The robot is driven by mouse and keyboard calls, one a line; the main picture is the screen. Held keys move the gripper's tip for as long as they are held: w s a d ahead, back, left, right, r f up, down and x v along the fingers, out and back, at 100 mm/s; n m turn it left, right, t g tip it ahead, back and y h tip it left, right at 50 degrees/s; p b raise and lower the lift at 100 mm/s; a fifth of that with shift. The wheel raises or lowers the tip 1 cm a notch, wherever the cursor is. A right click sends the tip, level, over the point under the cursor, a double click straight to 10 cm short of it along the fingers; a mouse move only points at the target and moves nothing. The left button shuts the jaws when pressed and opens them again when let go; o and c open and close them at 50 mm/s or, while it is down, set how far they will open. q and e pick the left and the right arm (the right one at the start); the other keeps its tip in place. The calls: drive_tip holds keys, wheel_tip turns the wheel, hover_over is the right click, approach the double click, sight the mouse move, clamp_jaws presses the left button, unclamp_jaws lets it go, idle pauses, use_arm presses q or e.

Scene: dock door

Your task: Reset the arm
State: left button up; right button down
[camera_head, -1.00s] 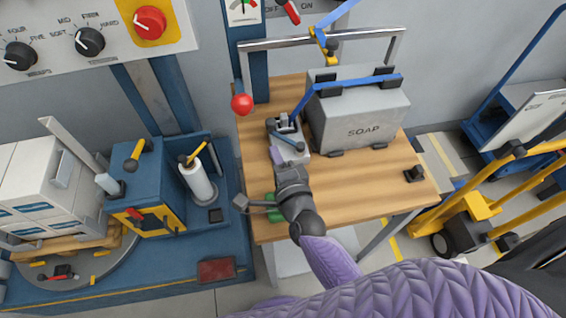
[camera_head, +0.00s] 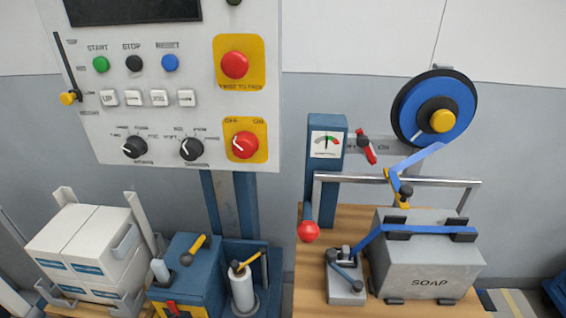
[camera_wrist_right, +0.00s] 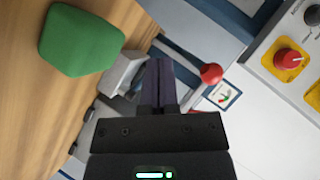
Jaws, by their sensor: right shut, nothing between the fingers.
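My right gripper (camera_wrist_right: 158,70) shows only in the right wrist view. Its dark fingers are shut together with nothing between them. A grey metal device (camera_wrist_right: 124,72) is close beside the fingers, and a green block (camera_wrist_right: 82,42) lies on the wooden table to the left. A small strapping tool (camera_head: 345,285) stands on the table before the soap box. My left gripper is not in view.
The soap box (camera_head: 430,268) with a blue strap stands on the wooden table (camera_head: 310,268). A blue strap reel (camera_head: 435,108) is above. The control panel (camera_head: 160,85) is at upper left, over white boxes (camera_head: 85,245) and a blue wrapping machine (camera_head: 187,275).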

drive_tip(key=s+d+n+g+h, duration=0.2)
drive_tip(key=s+d+n+g, duration=0.25)
drive_tip(key=s, duration=0.25)
drive_tip(key=s+d+n+g+h, duration=0.2)
drive_tip(key=s+d+n+g, duration=0.1)
drive_tip(key=s+n+g, duration=0.3)
drive_tip(key=s+f+b, duration=0.2)
drive_tip(key=s+f, duration=0.1)
drive_tip(key=f, duration=1.6)
use_arm(q)
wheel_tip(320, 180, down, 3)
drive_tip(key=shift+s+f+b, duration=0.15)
drive_tip(key=shift+b, duration=0.55)
use_arm(e)
drive_tip(key=s+d+f, duration=0.2)
drive_tip(key=s+f, duration=1)
drive_tip(key=s, duration=0.1)
drive_tip(key=shift+s+d+g+h, duration=0.2)
drive_tip(key=shift+d+g+h, duration=0.2)
drive_tip(key=shift+g, duration=0.05)
drive_tip(key=shift+f, duration=0.1)
